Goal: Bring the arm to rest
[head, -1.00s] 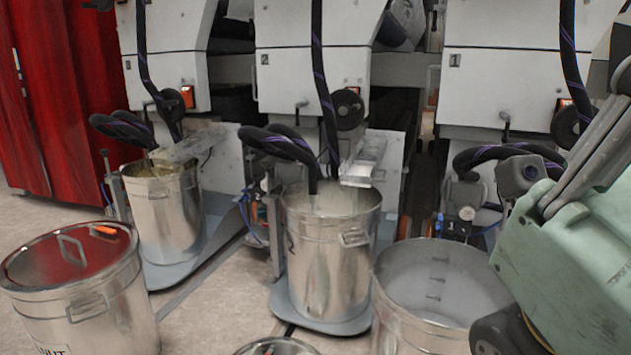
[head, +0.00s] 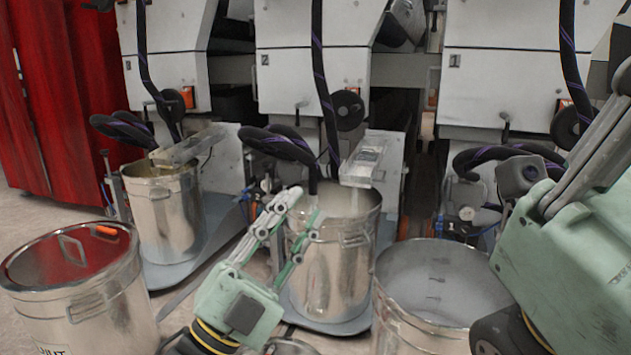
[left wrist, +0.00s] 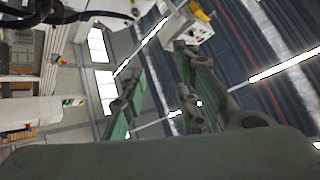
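My left gripper (head: 304,204) has its green and grey fingers pointing up and right, in front of the middle steel drum (head: 335,265) in the head view. Its two fingers are apart with nothing between them. The left wrist view shows the same fingers (left wrist: 160,72) apart and empty against the ceiling and far wall. My right gripper (head: 598,150) is large and close at the right edge. Its fingertips are cut off by the frame, so its opening cannot be told.
Another steel drum (head: 165,222) stands under a machine at left. A drum with a reddish lid (head: 70,258) stands at front left. An open, empty-looking drum (head: 440,285) stands at front right. White machines (head: 310,75) with hoses line the back. A red curtain (head: 65,90) hangs at left.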

